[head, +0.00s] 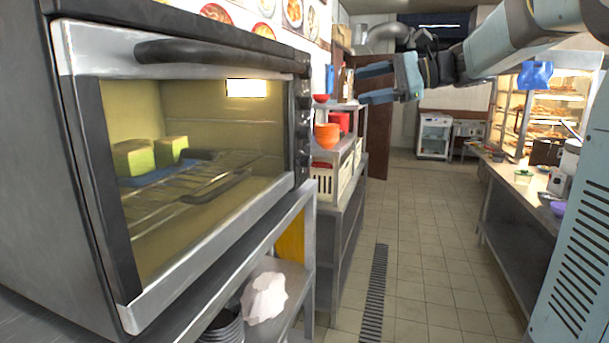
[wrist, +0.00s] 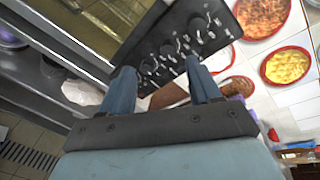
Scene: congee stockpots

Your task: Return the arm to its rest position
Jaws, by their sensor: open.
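My gripper (head: 360,85) is raised at the upper middle of the head view, to the right of the oven. Its two blue fingers point left and stand apart with nothing between them. My arm reaches in from the upper right. In the wrist view my gripper (wrist: 161,75) also shows two spread, empty fingers. Beyond them are the oven's dark knob panel (wrist: 184,32) and the wall with food pictures. I cannot tell exactly how far the fingers are from the panel.
The oven (head: 85,200) fills the left side, its door closed, with yellow-green blocks (head: 135,157) inside. A counter (head: 522,200) runs along the right. The tiled aisle (head: 425,240) between is clear.

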